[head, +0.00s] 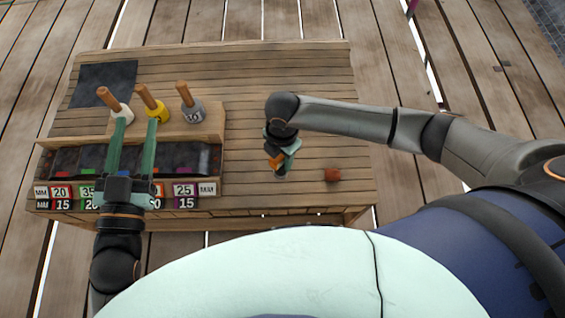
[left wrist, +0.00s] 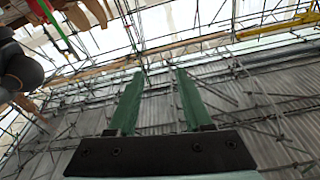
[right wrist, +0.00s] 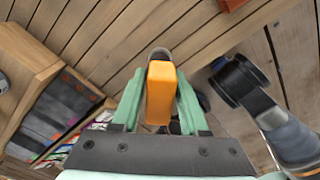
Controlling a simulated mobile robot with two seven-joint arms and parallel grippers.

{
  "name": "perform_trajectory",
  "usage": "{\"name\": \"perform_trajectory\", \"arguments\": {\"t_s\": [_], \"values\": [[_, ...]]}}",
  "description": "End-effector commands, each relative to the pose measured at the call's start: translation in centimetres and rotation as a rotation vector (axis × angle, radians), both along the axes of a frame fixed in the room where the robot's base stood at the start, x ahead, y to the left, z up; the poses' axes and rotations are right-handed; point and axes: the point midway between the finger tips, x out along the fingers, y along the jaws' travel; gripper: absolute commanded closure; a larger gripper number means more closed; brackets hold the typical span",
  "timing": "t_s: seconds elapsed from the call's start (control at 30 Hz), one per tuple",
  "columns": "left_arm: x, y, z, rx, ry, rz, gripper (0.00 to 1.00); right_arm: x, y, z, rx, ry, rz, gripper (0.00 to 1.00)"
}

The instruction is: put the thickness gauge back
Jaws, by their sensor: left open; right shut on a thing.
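My right gripper (head: 281,150) is shut on an orange block-shaped tool, which I take to be the thickness gauge (head: 275,162). In the right wrist view the gauge (right wrist: 160,95) sits between the green fingers, with a rounded grey end beyond it. It is held over the bench, right of the labelled rack (head: 213,135); I cannot tell its height exactly. My left gripper (head: 135,120) is open and empty, its green fingers extending over the rack. The left wrist view shows its two fingers (left wrist: 158,75) apart with only scaffolding beyond.
The rack has dark compartments and coloured number labels (head: 60,192). White (head: 121,112), yellow (head: 158,114) and grey (head: 193,112) wooden-handled tools stand behind it. A dark mat (head: 104,84) lies at the back left. A small red-brown block (head: 332,175) lies front right. The back-right bench top (head: 310,70) is clear.

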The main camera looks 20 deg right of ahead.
Motion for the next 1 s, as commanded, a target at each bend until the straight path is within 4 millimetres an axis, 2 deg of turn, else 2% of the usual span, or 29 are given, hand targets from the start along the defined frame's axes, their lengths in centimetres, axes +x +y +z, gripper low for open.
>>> {"name": "perform_trajectory", "arguments": {"t_s": [0.03,0.2,0.33,0.47,0.77,0.8,1.0], "values": [[0.0,-0.1,0.9,0.001,-0.043,-0.006,0.50,-0.4,-0.5,-0.8,-0.002,0.002,0.000,1.00],[-0.7,-0.3,4.5,0.000,-0.195,-0.028,0.50,-0.2,-0.3,-2.5,0.000,0.000,0.000,1.00],[-1.2,-0.5,6.4,-0.001,-0.274,-0.039,0.50,-0.2,-0.3,-3.2,-0.001,0.000,0.000,1.00],[-1.4,-0.5,7.0,0.000,-0.298,-0.044,0.50,-0.2,-0.3,-3.4,-0.001,0.000,0.000,1.00],[-1.4,-0.5,7.0,0.000,-0.302,-0.044,0.50,-0.2,-0.3,-3.6,0.000,0.000,0.000,1.00],[-1.5,-0.6,7.2,-0.001,-0.307,-0.045,0.50,-0.2,-0.3,-3.7,0.000,0.001,0.000,0.55],[-1.5,-0.6,7.2,-0.002,-0.308,-0.044,0.50,-0.2,-0.3,-3.6,-0.001,0.000,0.000,0.33]]}}
